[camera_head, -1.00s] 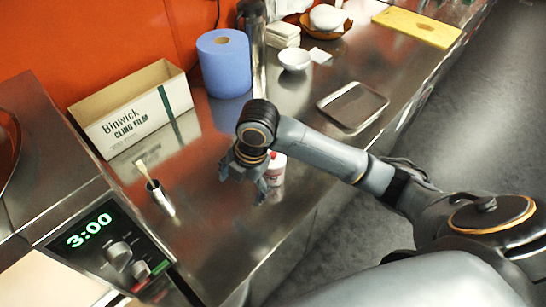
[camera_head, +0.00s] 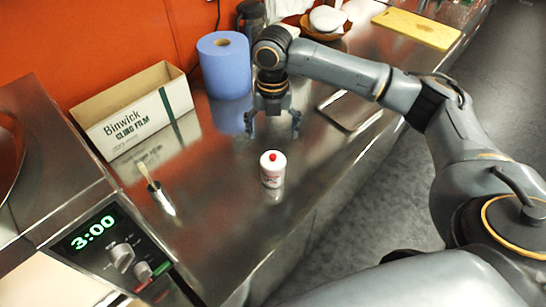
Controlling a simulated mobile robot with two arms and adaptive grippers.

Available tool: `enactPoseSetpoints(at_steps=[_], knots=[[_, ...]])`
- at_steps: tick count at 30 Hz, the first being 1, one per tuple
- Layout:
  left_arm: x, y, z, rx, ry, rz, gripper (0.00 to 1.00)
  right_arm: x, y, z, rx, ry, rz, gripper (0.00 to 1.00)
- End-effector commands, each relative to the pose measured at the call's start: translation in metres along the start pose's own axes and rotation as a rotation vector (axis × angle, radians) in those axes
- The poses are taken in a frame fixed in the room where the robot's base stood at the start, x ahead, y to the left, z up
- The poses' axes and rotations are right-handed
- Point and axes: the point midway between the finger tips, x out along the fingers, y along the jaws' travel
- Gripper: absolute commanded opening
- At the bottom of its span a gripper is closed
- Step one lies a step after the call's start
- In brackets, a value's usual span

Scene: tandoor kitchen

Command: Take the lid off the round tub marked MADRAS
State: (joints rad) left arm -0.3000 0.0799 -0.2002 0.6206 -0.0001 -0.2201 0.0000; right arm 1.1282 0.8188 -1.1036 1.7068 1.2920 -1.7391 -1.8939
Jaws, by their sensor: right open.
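A small white round container with a red top (camera_head: 272,168) stands upright on the steel counter. No MADRAS marking is readable on it, and I cannot tell whether it is the tub; no other tub marked MADRAS shows. My right gripper (camera_head: 272,123) is open and empty, its fingers pointing down, behind the white container and apart from it. My left gripper is out of view.
A steel tray (camera_head: 350,108) lies partly behind my right arm. The timer panel (camera_head: 105,240) is front left.

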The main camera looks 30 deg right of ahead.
Motion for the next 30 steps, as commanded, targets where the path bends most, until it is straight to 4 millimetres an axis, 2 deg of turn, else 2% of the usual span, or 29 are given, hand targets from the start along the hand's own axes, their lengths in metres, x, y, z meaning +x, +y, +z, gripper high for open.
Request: enactPoseSetpoints(at_steps=[4,11,15,19,22,28,29,30], knots=[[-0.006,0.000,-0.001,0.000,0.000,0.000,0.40,0.022,0.000,0.000,0.002,0.001,-0.001,0.86],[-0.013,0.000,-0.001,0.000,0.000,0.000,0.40,0.038,-0.001,-0.001,0.002,0.001,-0.002,0.86],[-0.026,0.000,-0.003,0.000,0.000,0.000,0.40,0.057,-0.001,-0.004,0.001,0.003,-0.002,0.86],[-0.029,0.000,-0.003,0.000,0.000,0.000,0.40,0.076,-0.001,-0.003,0.000,0.001,-0.001,0.86],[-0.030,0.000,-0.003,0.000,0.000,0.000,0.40,0.083,-0.001,-0.003,0.000,-0.001,0.000,0.86],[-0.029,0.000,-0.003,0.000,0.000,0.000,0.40,0.084,-0.001,-0.003,0.000,-0.002,0.001,0.86],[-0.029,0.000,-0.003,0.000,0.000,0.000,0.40,0.084,-0.001,-0.003,0.000,-0.002,0.001,0.84],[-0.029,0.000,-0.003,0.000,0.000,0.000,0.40,0.084,-0.001,-0.003,0.000,-0.002,0.001,0.76]])
